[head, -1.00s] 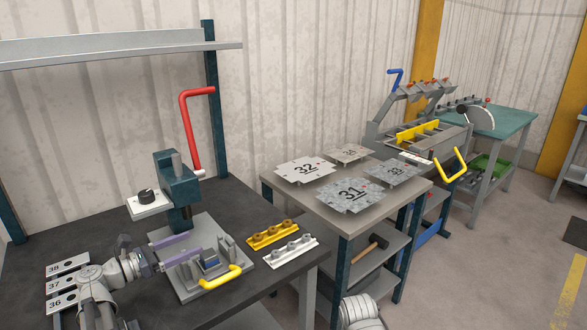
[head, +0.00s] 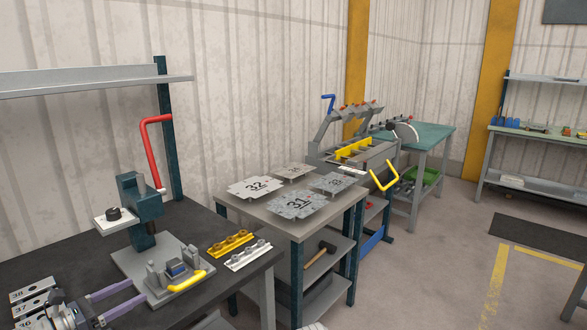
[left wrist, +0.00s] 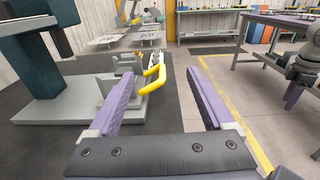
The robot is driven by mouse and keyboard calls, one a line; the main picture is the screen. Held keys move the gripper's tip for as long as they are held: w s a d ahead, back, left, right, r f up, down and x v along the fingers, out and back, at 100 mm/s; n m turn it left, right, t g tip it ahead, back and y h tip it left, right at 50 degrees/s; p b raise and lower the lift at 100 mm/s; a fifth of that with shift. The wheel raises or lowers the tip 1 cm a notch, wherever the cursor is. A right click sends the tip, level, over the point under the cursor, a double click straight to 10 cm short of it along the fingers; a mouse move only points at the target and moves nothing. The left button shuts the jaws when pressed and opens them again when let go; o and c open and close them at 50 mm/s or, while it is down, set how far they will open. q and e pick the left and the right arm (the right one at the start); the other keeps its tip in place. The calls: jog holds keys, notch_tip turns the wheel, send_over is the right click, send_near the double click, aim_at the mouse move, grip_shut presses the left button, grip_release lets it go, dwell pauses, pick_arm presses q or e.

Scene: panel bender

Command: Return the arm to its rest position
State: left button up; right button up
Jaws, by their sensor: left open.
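My left gripper (head: 138,291) is open and empty at the lower left of the head view. Its two purple fingers point toward the grey fixture base (head: 188,258) of the bench press. In the left wrist view, the left gripper (left wrist: 161,84) has its fingers wide apart with nothing between them. The fixture's yellow handle (left wrist: 154,76) appears beyond the fingers. A grey arm, seemingly my right one, shows at the right edge of that view with a purple finger (left wrist: 256,58); its opening cannot be made out.
The press has a red lever (head: 146,140). Yellow (head: 230,243) and white (head: 247,255) blocks lie right of the fixture. Numbered plates (head: 30,289) lie at the bench's left. A table (head: 256,209) with numbered sheets stands beyond. Open floor (head: 430,270) lies at right.

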pick_arm(q)
jog(key=d+f+m+g+p, duration=0.1)
jog(key=d+f+m+g, duration=0.2)
jog(key=d, duration=0.4)
jog(key=d+f+m+g+y+p, duration=0.1)
jog(key=d+f+m+g+p, duration=0.15)
jog(key=d+m, duration=0.35)
jog(key=d+f+m+g+p, duration=0.1)
jog(key=d+f+m+g, duration=0.2)
jog(key=d, duration=0.5)
jog(key=s+d+f+m+g+y+p, duration=0.2)
jog(key=s+d+m+g+y+p, duration=0.3)
jog(key=s+d+m+y, duration=0.6)
jog(key=s+d+m+p, duration=0.1)
jog(key=m, duration=0.8)
jog(key=shift+d, duration=0.35)
pick_arm(e)
notch_tip(320, 180, up, 11)
jog(key=shift+w+f, duration=0.15)
jog(key=shift+w, duration=0.1)
